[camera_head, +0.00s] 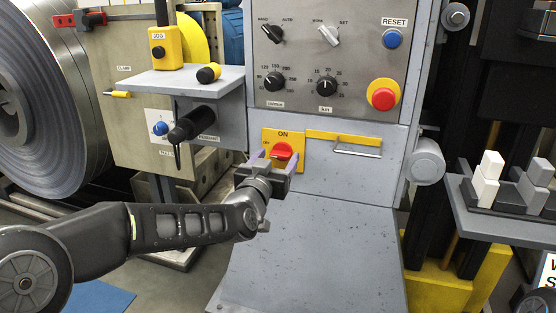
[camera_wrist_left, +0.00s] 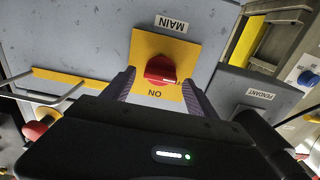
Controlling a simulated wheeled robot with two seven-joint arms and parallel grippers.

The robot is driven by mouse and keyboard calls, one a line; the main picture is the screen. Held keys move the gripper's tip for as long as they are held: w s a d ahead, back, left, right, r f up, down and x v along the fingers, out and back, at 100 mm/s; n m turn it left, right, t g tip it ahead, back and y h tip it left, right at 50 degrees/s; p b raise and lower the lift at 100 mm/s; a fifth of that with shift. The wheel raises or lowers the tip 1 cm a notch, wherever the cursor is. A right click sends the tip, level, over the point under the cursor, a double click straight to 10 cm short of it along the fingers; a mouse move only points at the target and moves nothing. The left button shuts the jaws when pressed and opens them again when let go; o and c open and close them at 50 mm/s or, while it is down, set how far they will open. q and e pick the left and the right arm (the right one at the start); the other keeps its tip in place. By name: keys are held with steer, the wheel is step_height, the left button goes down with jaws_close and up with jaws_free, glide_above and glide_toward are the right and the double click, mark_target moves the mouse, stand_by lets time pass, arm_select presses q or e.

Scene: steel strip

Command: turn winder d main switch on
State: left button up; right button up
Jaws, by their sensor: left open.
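The main switch is a red rotary knob (camera_head: 282,151) on a yellow plate (camera_head: 270,136) marked ON, low on the front of the grey control cabinet. In the left wrist view the red knob (camera_wrist_left: 160,70) sits on its yellow plate (camera_wrist_left: 150,45), with a MAIN label beside the plate. My left gripper (camera_head: 275,158) is open in front of the switch, with one finger on each side of the knob. In the left wrist view its two fingers (camera_wrist_left: 160,88) flank the knob with gaps. Contact with the plate cannot be told. My right gripper is not seen.
The panel above holds selector knobs, a blue RESET button (camera_head: 392,39) and a red stop button (camera_head: 383,95). A drawer handle (camera_head: 357,150) is right of the switch. A black pendant (camera_head: 193,124) hangs at left under a shelf (camera_head: 180,80). A block tray (camera_head: 500,225) stands at right.

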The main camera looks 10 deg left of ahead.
arm_select(q)
steer(key=shift+w, duration=0.55)
steer(key=c, duration=1.4)
